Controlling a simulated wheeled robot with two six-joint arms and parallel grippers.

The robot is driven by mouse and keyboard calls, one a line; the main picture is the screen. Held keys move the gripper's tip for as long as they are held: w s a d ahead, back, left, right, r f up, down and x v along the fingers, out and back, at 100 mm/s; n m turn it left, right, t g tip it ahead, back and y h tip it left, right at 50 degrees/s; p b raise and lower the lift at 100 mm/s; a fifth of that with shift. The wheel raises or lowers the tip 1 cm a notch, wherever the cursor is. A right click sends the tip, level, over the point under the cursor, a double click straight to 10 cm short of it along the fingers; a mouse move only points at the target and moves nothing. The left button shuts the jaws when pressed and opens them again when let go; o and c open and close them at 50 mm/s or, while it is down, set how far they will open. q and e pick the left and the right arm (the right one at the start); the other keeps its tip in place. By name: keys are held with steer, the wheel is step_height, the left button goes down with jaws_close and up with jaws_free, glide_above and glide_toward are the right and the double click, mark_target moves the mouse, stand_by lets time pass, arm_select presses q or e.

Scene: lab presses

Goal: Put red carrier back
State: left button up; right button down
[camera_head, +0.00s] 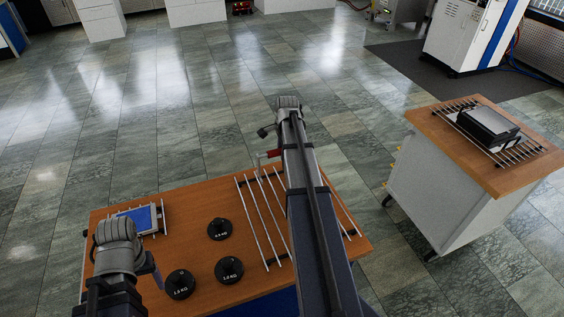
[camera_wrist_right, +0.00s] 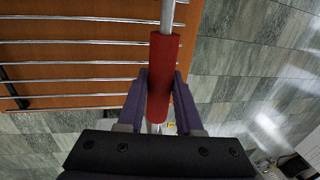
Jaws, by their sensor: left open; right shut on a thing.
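A red cylindrical handle (camera_wrist_right: 162,75) on a metal rod, seemingly part of the red carrier, lies between the purple fingers of my right gripper (camera_wrist_right: 158,92), which is shut on it. In the head view the red piece (camera_head: 273,154) shows just left of my right arm, at the far edge of the wooden table. My arm hides the right fingers there. My left gripper (camera_head: 152,268) is over the table's left part, open; only part of a finger shows beyond the wrist.
The wooden table (camera_head: 185,200) bears a rack of metal rods (camera_head: 262,222), several black weights (camera_head: 219,229) and a blue-topped device (camera_head: 140,218). A cart (camera_head: 448,128) at right holds another rack and a dark box (camera_head: 488,125). The tiled floor between is clear.

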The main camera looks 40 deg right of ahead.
steer(key=shift+f+b, duration=1.8)
steer(key=shift+f, duration=0.2)
steer(key=c, duration=0.6)
jaws_free()
steer(key=shift+r, duration=0.1)
steer(key=r+p, duration=0.4)
steer(key=s+r+p, duration=0.1)
steer(key=r+p, duration=0.3)
steer(key=s+r+p, duration=0.1)
steer(key=r+p, duration=0.2)
steer(key=r, duration=0.1)
steer(key=shift+s+a+p, duration=0.15)
steer(key=shift+a+p, duration=0.2)
steer(key=shift+p, duration=0.05)
